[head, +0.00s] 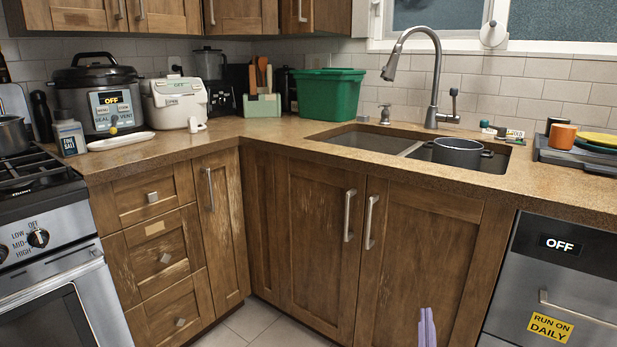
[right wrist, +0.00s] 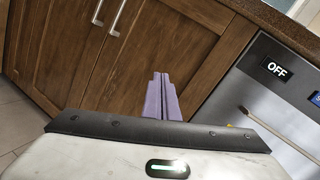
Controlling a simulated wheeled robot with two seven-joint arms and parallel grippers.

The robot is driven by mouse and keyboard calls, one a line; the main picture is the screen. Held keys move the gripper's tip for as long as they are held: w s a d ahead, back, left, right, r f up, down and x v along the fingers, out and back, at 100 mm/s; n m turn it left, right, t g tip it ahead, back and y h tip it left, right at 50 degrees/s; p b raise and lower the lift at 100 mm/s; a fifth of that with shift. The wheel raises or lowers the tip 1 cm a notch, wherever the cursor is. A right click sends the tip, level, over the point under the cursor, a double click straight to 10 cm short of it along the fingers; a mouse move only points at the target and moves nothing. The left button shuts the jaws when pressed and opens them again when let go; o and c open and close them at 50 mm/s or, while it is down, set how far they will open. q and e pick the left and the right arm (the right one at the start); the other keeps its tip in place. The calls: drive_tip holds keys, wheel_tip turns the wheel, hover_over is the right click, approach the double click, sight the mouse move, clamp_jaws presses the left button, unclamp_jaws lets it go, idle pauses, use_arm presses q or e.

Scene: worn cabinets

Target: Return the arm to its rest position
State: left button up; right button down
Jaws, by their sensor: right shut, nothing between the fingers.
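My right gripper (head: 427,320) shows at the bottom of the head view as two purple fingers pressed together. It is low in front of the wooden sink cabinet doors (head: 412,260), with nothing between its fingers. In the right wrist view the shut purple fingers (right wrist: 161,90) point toward the cabinet doors, left of the dishwasher. Whether the fingertips touch the door cannot be told. My left gripper and arm are not in the head view.
The dishwasher (head: 553,285) stands at the right and the stove (head: 45,260) at the left. The counter edge (head: 450,190) overhangs the closed cabinets. A pot (head: 457,152) sits in the sink, and a green tub (head: 328,95) stands behind. The floor (head: 262,328) looks clear.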

drive_tip(key=s+d+r+n+h, duration=0.1)
drive_tip(key=d+r+n+h, duration=0.15)
drive_tip(key=d, duration=1.35)
drive_tip(key=s+a+f+m+g+y, duration=0.2)
drive_tip(key=s+a+f+m+g, duration=0.1)
drive_tip(key=s+f+m, duration=0.55)
drive_tip(key=s+a+f+m+g+y, duration=0.3)
drive_tip(key=s+f+m+g, duration=0.1)
drive_tip(key=s+f+m, duration=0.45)
drive_tip(key=s+a+m+g+y, duration=0.2)
drive_tip(key=s+a+m+y, duration=0.1)
drive_tip(key=s+a+m, duration=0.45)
drive_tip(key=s+a+m+g+y, duration=0.1)
drive_tip(key=s+a+m+y, duration=0.3)
drive_tip(key=s+m, duration=0.55)
drive_tip(key=a+r+m+t, duration=0.15)
drive_tip(key=a+m, duration=0.25)
drive_tip(key=a, duration=0.7)
use_arm(q)
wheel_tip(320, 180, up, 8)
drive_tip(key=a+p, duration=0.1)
drive_tip(key=p, duration=1.2)
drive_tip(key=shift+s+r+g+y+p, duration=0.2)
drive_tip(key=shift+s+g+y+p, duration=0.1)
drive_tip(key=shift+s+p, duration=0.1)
use_arm(e)
wheel_tip(320, 180, up, 9)
drive_tip(key=d+g+h, duration=0.1)
drive_tip(key=shift+s+d, duration=0.35)
drive_tip(key=shift+n, duration=0.25)
